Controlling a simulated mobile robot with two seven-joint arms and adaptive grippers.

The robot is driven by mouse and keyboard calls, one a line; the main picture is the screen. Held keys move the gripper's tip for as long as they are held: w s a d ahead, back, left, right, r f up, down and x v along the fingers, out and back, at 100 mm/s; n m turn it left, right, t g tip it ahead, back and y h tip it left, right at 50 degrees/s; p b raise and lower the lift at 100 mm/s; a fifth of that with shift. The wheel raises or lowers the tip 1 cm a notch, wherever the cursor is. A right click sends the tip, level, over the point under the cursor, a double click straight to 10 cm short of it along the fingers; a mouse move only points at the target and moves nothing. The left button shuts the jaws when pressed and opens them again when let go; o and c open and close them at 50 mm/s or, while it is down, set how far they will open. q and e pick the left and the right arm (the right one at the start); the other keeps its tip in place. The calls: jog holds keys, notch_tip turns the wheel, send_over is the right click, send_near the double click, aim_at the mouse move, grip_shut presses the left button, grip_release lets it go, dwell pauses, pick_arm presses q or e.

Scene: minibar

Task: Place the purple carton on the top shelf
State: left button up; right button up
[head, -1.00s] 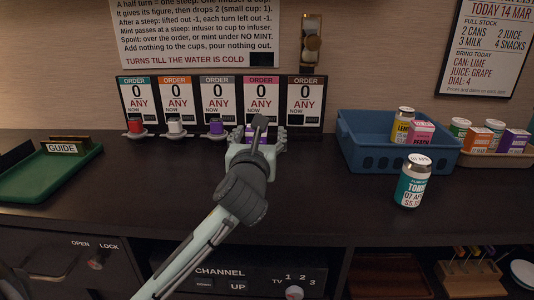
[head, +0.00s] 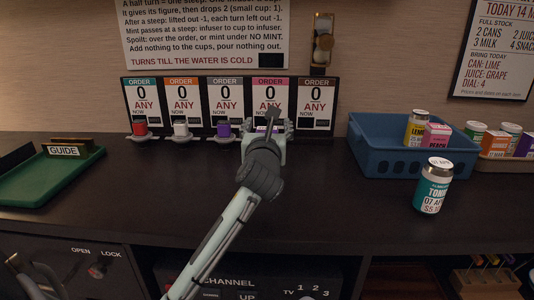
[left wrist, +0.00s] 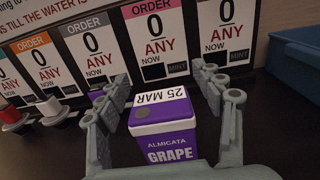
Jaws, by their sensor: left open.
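In the head view my left gripper (head: 266,128) is in front of the pink order card and hides most of the carton. Another purple carton (head: 524,146) is partly cut off at the right edge. I cannot make out which surface is the top shelf. My right gripper is not in view.
Order cards (head: 182,100) stand behind, with small coloured items on dishes before them. A blue bin (head: 385,163) with a can and a pink carton is to the right, and a teal can (head: 433,190) stands before it. A green tray (head: 50,180) is at left. The front counter is mostly clear.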

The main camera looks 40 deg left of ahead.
pick_arm(q)
jog(key=shift+w+a, duration=0.15)
jog(key=shift+w, duration=0.05)
grip_shut()
dwell(0.4)
jog(key=shift+r, duration=0.1)
